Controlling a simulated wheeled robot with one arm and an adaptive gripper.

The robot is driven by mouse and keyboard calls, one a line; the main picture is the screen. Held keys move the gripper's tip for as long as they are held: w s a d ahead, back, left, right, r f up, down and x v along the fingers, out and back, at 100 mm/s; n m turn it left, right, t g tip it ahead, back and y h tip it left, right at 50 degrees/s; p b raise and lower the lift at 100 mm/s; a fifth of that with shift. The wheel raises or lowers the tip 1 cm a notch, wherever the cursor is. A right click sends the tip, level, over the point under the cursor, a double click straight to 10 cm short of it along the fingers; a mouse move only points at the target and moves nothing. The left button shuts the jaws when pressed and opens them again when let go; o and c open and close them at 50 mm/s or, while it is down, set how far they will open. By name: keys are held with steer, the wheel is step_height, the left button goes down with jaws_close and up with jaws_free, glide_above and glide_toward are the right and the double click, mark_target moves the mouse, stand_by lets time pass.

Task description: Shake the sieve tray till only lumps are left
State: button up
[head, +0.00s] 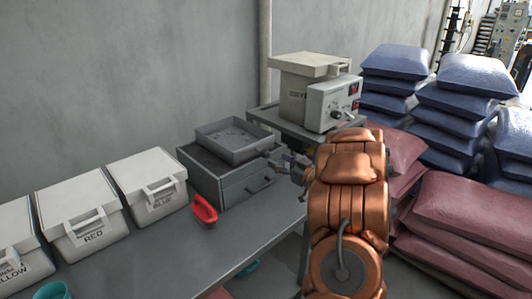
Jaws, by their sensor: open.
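The sieve tray (262,139) is a shallow grey square tray. It sits on top of a grey box with a front handle (236,190) at the right end of the bench. Some small dark bits show on its floor; I cannot tell lumps from finer material. My gripper (277,160) is at the tray's right front corner, at about rim height. It is open. I cannot tell whether its fingers touch or straddle the rim. My copper-coloured arm comes in from the lower right and hides part of the bench's right side.
A red scoop-like object (204,210) lies on the bench (232,247) before the box. Lidded white bins, marked BLUE (146,183) and RED (82,215) among them, line the left. A machine with a control panel (332,103) stands behind right. Blue sacks (465,76) and red sacks (470,215) are stacked right.

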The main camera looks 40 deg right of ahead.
mark_target(268, 155)
steer(key=shift+w+d+p, duration=0.1)
steer(key=shift+w+p, duration=0.6)
steer(key=shift+w, duration=2.9)
jaws_close()
